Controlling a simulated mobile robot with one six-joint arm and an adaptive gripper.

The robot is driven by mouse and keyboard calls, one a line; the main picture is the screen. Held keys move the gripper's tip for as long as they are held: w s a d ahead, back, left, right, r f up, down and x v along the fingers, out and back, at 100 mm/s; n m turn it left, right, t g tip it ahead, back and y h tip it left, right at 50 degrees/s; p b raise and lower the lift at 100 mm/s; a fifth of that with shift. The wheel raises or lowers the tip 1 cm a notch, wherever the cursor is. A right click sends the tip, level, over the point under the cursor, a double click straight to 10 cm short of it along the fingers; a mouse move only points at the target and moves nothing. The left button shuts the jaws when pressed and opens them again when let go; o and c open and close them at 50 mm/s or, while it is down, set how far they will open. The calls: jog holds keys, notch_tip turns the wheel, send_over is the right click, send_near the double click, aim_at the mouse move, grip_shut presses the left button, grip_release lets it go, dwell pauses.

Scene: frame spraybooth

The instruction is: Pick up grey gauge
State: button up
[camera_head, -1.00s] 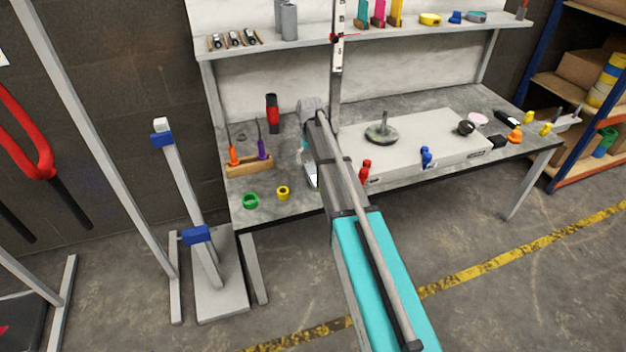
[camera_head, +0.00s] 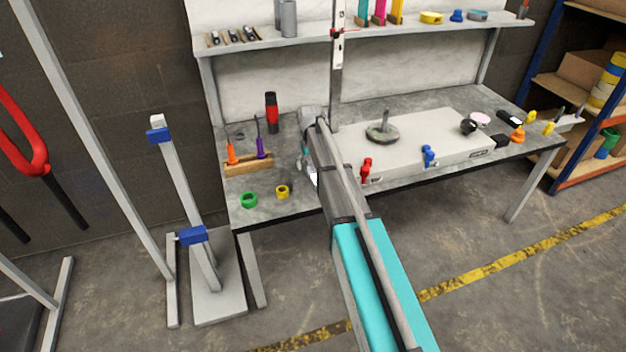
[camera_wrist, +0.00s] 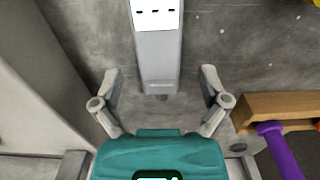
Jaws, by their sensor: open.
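The grey gauge (camera_wrist: 158,60) lies on the bench, a slim grey body with a white face at the top of the wrist view. A small white part (camera_head: 313,179), probably its face, shows beside my arm in the head view. My gripper (camera_wrist: 160,86) is open and empty, its fingers on either side of the gauge's lower end with clear gaps. Their height above the bench is hard to tell. A teal body (camera_wrist: 160,155) with a small display fills the bottom centre; I cannot tell whether it is mine. My arm hides most of the gauge in the head view.
A wooden holder (camera_wrist: 265,108) with a purple-handled tool (camera_wrist: 280,150) stands close to the right finger. A pale slab (camera_head: 420,140) borders the left side in the wrist view. Green (camera_head: 248,200) and yellow (camera_head: 282,191) rings lie near the bench's front edge.

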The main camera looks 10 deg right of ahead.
aim_at(314, 177)
jog(key=shift+f+b, duration=0.7)
jog(key=shift+f, duration=0.3)
grip_shut()
jog(key=shift+r, duration=0.25)
notch_tip(314, 177, up, 2)
jog(key=p, duration=0.2)
jog(key=shift+r+p, duration=0.1)
jog(key=shift+p, duration=0.25)
jog(key=s+r+p, duration=0.1)
jog(key=r+p, duration=0.1)
jog(key=s+r+p, duration=0.4)
jog(key=shift+r, duration=0.3)
jog(key=s+r+p, duration=0.3)
jog(key=s+p, duration=0.1)
jog(key=s, duration=0.5)
jog(key=shift+r, duration=0.4)
jog(key=shift+a, duration=0.1)
